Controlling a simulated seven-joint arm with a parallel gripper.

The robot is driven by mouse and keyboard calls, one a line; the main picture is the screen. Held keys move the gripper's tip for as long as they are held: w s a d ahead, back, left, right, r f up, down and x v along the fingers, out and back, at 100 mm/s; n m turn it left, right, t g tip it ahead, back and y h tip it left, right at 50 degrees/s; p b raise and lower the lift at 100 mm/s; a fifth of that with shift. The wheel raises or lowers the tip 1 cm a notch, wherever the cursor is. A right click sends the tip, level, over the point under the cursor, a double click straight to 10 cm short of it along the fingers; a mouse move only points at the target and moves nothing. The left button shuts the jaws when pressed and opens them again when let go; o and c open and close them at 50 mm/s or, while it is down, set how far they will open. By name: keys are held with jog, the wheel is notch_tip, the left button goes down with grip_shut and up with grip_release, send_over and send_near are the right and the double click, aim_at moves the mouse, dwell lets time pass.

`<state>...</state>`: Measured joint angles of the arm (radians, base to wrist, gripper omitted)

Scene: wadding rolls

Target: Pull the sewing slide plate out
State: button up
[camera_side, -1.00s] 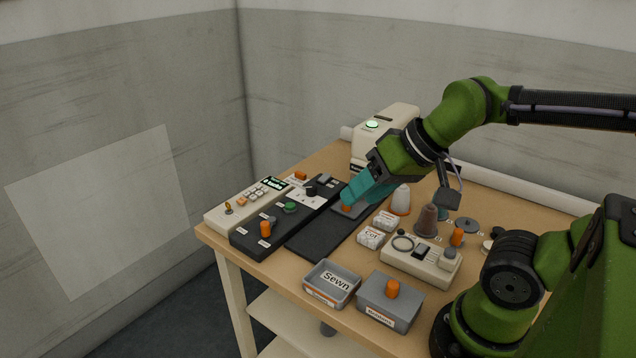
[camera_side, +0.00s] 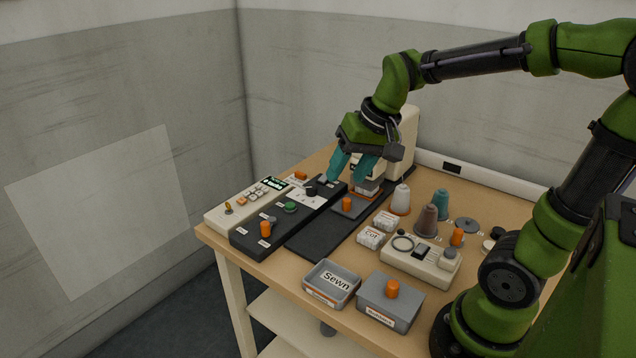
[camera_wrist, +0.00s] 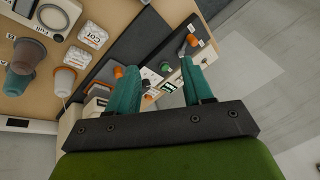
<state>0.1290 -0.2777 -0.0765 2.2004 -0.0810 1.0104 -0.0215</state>
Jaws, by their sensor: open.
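The slide plate (camera_side: 338,213) is a small grey plate with an orange knob (camera_side: 347,203), lying on the long black track in front of the sewing machine (camera_side: 402,143). The orange knob also shows in the wrist view (camera_wrist: 118,72), just left of the left finger's tip. My gripper (camera_side: 349,179) is open, its teal fingers pointing down and spread apart. It is above and behind the knob in the side view, close to the machine head, and holds nothing. The fingers hide part of the machine in the side view.
Left of the track is a black panel (camera_side: 245,238) with a green button and orange lever. Right are labelled white blocks (camera_side: 370,237), thread cones (camera_side: 426,220) and a beige control box (camera_side: 420,264). In front stand the Sewn tray (camera_side: 331,285) and a grey lidded box (camera_side: 390,305).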

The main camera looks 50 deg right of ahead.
aim_at(346, 199)
jog(key=w+d+f+m+g+h, duration=0.1)
jog(key=w+d+f+g, duration=0.1)
jog(key=w+d, duration=0.45)
jog(key=w+d+f+m+g, duration=0.15)
jog(key=w+d, duration=0.25)
jog(key=d, duration=0.6)
jog(key=shift+g, duration=0.45)
jog(key=f, duration=1.6)
jog(key=shift+s+a+f, duration=0.15)
jog(key=shift+s+a, duration=0.15)
jog(key=shift+s, duration=0.05)
jog(key=shift+c, duration=0.2)
grip_shut()
